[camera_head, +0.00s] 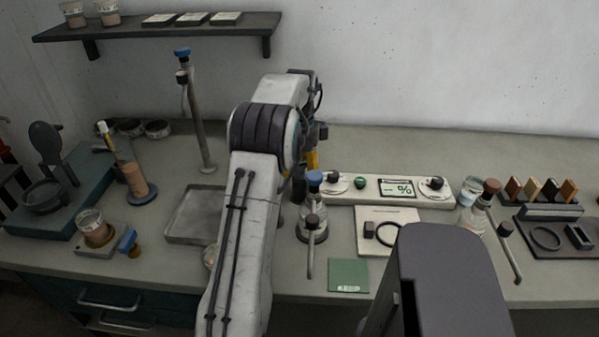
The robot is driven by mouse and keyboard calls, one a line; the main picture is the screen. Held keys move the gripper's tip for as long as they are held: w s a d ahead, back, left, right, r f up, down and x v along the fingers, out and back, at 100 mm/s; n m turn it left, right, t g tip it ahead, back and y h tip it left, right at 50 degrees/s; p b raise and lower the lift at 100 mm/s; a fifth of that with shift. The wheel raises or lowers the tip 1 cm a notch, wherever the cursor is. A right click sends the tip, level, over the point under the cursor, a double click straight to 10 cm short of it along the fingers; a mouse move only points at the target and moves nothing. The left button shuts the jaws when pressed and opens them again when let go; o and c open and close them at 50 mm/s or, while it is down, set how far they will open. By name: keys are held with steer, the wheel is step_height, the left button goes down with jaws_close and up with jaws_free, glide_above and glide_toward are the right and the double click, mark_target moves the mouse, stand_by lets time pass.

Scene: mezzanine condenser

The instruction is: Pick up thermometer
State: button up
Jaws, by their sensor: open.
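I cannot pick out the thermometer for certain. A thin stick with a white and yellow top (104,131) leans by a brown cylinder on a blue base at the left, and it may be the thermometer. My arm reaches over the middle of the bench. My gripper (305,182) is at its far end, mostly hidden behind the arm links, near the left end of a white panel with a display (397,188). It is open, and I see nothing held in it.
A grey tray (188,222) lies left of my arm, with a tall blue-topped stand (197,125) behind it. A green card (348,275) lies near the front edge. Jars and a dark rack (560,243) fill the right. A wall shelf (160,32) hangs above left.

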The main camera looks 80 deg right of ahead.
steer(key=shift+f, duration=0.3)
steer(key=shift+c, duration=0.2)
jaws_close()
